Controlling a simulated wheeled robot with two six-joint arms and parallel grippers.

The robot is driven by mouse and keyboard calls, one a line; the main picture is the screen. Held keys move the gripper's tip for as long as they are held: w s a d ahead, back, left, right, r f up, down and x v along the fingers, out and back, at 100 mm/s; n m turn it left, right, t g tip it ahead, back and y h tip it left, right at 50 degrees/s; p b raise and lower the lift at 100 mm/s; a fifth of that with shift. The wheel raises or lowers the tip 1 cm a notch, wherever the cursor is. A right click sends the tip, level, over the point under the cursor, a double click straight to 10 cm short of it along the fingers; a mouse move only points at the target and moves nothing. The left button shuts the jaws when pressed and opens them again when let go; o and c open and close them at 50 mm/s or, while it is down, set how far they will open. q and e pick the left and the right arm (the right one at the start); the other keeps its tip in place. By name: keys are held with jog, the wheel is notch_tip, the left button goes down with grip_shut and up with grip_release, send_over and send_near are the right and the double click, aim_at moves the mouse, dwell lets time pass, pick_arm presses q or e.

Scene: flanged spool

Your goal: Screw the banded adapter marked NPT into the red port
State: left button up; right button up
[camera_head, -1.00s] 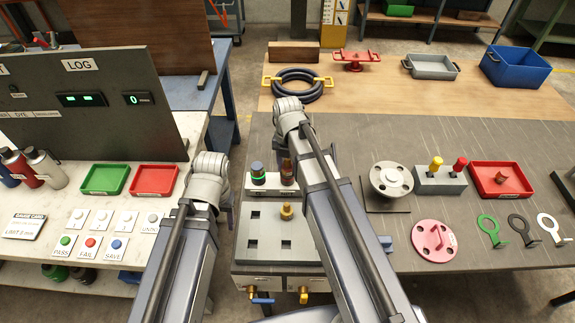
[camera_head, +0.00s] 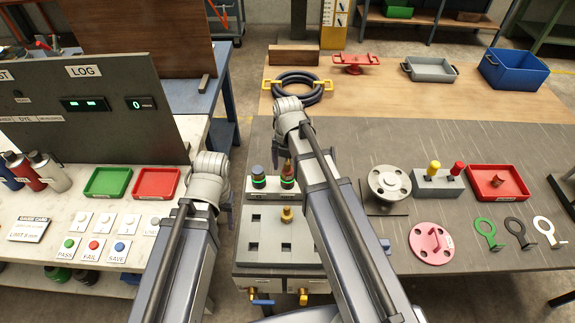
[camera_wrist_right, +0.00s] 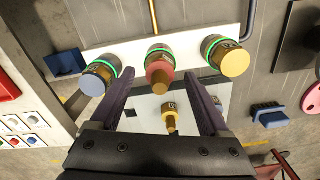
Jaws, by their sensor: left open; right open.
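A white block (camera_head: 263,192) carries banded fittings with green rings. In the right wrist view, one is blue-ended (camera_wrist_right: 96,78), the middle one is red (camera_wrist_right: 158,72) with a brass-coloured tip, and one is yellow-ended (camera_wrist_right: 228,60). A brass fitting (camera_head: 286,214) stands upright in the grey block with square holes (camera_head: 262,250); it also shows in the right wrist view (camera_wrist_right: 170,117). I cannot read NPT on any piece. My right gripper (camera_wrist_right: 161,88) is open, its tips on either side of the red fitting's tip. My left gripper (camera_head: 229,212) hangs left of the grey block, mostly hidden.
A flanged grey spool (camera_head: 390,182), a block with yellow and red knobs (camera_head: 438,184), a red tray (camera_head: 499,182) and a pink flange (camera_head: 431,243) lie to the right. A control bench with buttons (camera_head: 100,225) is at left.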

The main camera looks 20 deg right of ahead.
notch_tip(320, 180, up, 6)
jog(key=p, duration=0.5)
jog(key=shift+f, duration=0.1)
pick_arm(q)
notch_tip(320, 180, up, 6)
jog(key=shift+f, duration=0.1)
pick_arm(e)
jog(key=shift+f, duration=0.1)
jog(key=shift+s+a+m, duration=0.2)
jog(key=shift+m, duration=0.1)
pick_arm(q)
notch_tip(320, 180, down, 5)
jog(key=b, duration=0.5)
jog(key=shift+f, duration=0.15)
pick_arm(e)
jog(key=s+a+f+m, duration=0.1)
jog(key=s+a+m, duration=0.2)
jog(key=m, duration=0.5)
jog(key=s+a+f+m, duration=0.2)
jog(key=s+m, duration=0.4)
jog(key=m, duration=0.3)
jog(key=s+a+f+m+h, duration=0.1)
jog(key=s+a+f+m, duration=0.1)
jog(key=s+a+m, duration=0.3)
jog(key=m, duration=0.3)
